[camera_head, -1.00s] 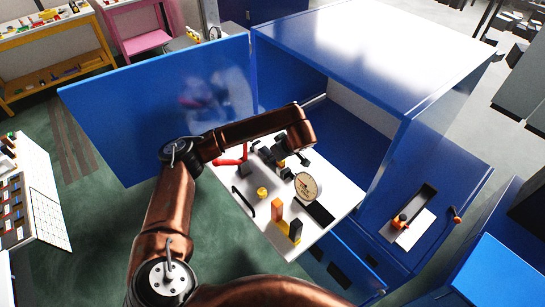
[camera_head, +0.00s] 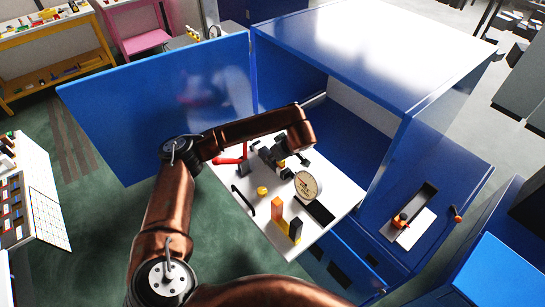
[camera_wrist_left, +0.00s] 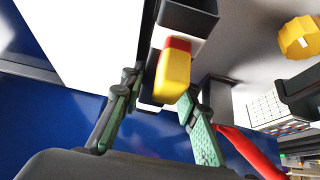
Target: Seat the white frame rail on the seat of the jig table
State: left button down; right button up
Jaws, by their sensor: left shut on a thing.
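In the left wrist view my left gripper (camera_wrist_left: 158,108) is shut on a pale piece that seems to be the white frame rail (camera_wrist_left: 150,97). A yellow and red block (camera_wrist_left: 175,72) covers much of it. I cannot make out the seat, or whether the rail touches it. My right gripper is not in view.
An orange block (camera_head: 277,208), a black and yellow block (camera_head: 295,230), a yellow knob (camera_head: 262,192) and a round dial (camera_head: 308,186) stand on the table. A red handle (camera_head: 230,161) is at its left. The blue cabinet door (camera_head: 160,105) stands open behind my arm.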

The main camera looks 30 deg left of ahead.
pick_arm(q)
jog(key=shift+f, duration=0.1)
jog(key=c, duration=1.4)
grip_release()
jog(key=shift+f, duration=0.1)
jog(key=shift+v, duration=4.1)
jog(key=shift+a, duration=0.1)
